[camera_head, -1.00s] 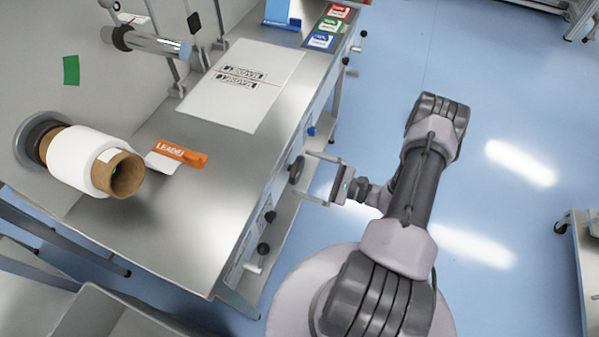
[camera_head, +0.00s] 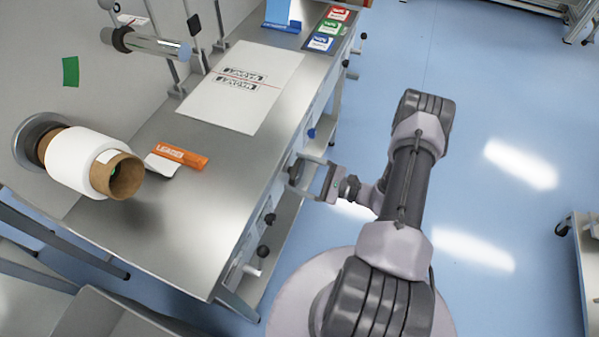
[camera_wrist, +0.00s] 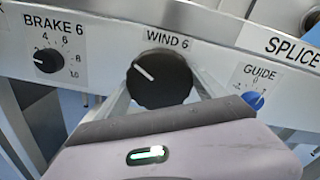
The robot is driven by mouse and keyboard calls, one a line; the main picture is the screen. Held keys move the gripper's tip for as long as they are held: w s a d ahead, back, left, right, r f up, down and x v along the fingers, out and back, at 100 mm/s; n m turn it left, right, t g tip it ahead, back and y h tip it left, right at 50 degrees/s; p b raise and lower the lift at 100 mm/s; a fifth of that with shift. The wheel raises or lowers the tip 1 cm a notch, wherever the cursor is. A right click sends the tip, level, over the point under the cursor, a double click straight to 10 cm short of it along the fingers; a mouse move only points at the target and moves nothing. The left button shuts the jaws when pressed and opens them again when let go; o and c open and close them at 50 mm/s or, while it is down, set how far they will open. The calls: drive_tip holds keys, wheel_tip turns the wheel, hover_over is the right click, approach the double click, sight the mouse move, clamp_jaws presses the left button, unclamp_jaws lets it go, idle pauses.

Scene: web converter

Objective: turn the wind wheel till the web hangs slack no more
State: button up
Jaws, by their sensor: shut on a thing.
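The wind wheel (camera_wrist: 160,79) is a black round knob with a white pointer line, on the grey front rail under the label WIND 6. The pointer leans to the upper left in the wrist view. My gripper (camera_head: 298,173) is at the table's front edge, its fingers on either side of the wheel and shut on it. A white web roll (camera_head: 80,162) on a brown core sits at the left of the table. A short white tail by the orange LEADER tag (camera_head: 181,156) lies near it. I cannot tell how slack the web hangs.
A black BRAKE 6 knob (camera_wrist: 48,61) and a blue GUIDE knob (camera_wrist: 253,100) flank the wheel. A printed sheet (camera_head: 240,85) lies on the table. Coloured cards (camera_head: 331,27) lie at the back. The blue floor to the right is clear up to a cart (camera_head: 586,255).

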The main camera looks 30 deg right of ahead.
drive_tip(key=shift+m, duration=0.3)
drive_tip(key=m, duration=0.4)
drive_tip(key=shift+m, duration=0.4)
drive_tip(key=m, duration=0.4)
drive_tip(key=shift+s+a+m+b, duration=0.1)
drive_tip(key=shift+m+b, duration=0.2)
drive_tip(key=shift+b, duration=0.05)
drive_tip(key=m, duration=0.9)
drive_tip(key=shift+m, duration=0.5)
drive_tip(key=o, duration=1.3)
